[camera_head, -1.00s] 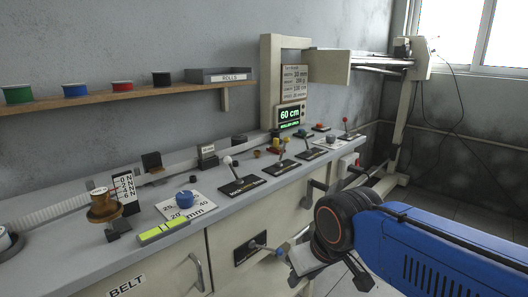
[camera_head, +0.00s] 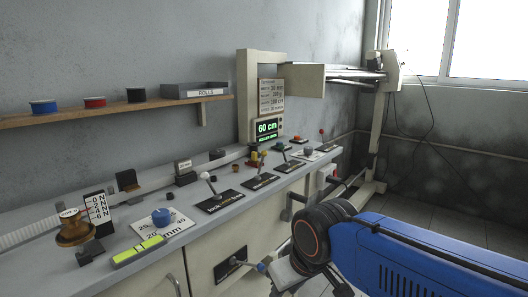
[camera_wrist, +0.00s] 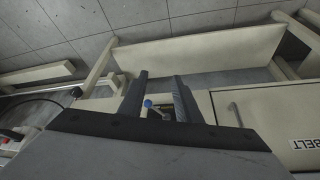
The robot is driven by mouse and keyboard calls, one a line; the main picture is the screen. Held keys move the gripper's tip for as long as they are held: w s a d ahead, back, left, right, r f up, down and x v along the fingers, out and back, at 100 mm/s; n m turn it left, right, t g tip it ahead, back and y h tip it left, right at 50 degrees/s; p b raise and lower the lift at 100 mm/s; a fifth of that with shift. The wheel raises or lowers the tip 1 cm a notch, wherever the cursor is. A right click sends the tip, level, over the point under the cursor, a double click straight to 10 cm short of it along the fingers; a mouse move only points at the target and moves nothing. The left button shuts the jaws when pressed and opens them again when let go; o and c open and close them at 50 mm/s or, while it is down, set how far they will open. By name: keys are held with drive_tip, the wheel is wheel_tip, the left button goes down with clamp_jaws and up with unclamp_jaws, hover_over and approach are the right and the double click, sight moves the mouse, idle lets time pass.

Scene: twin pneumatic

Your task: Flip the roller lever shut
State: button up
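A lever with a blue knob (camera_head: 262,267) sticks out from a black plate (camera_head: 231,264) on the cabinet front. Its label is too small to read. In the wrist view its blue knob (camera_wrist: 148,103) shows between the two dark fingers of my gripper (camera_wrist: 161,76), which stand apart with nothing held. I cannot tell whether the fingers are level with the knob in depth. A green display (camera_head: 267,127) on the bench reads "60 cm", with a smaller line that seems to say "ROLLER OPEN".
More levers stand on the bench top, with a white knob (camera_head: 205,176), a yellow knob (camera_head: 264,154) and a red knob (camera_head: 321,131). A blue dial (camera_head: 161,217) and a yellow-green level (camera_head: 139,250) lie nearer. Open floor lies at the right.

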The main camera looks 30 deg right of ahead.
drive_tip(key=c, duration=0.5)
drive_tip(key=shift+w+r, duration=0.2)
drive_tip(key=shift+r, duration=0.05)
clamp_jaws()
drive_tip(key=w+d+r+m+g, duration=0.1)
drive_tip(key=w+d+r+m, duration=0.2)
drive_tip(key=w+r, duration=0.7)
drive_tip(key=w+d+r+m+g, duration=0.1)
drive_tip(key=w+d+r+m, duration=0.25)
drive_tip(key=w+r, duration=0.65)
drive_tip(key=w+d+r+m, duration=0.2)
drive_tip(key=w+d+r, duration=0.3)
drive_tip(key=w, duration=0.2)
drive_tip(key=w+d+r+m+g+h, duration=0.1)
drive_tip(key=w+d+r+m, duration=0.2)
drive_tip(key=w+d+r, duration=0.3)
drive_tip(key=shift+w+d+r+g, duration=0.2)
drive_tip(key=shift+w+g, duration=0.1)
drive_tip(key=shift+w, duration=0.95)
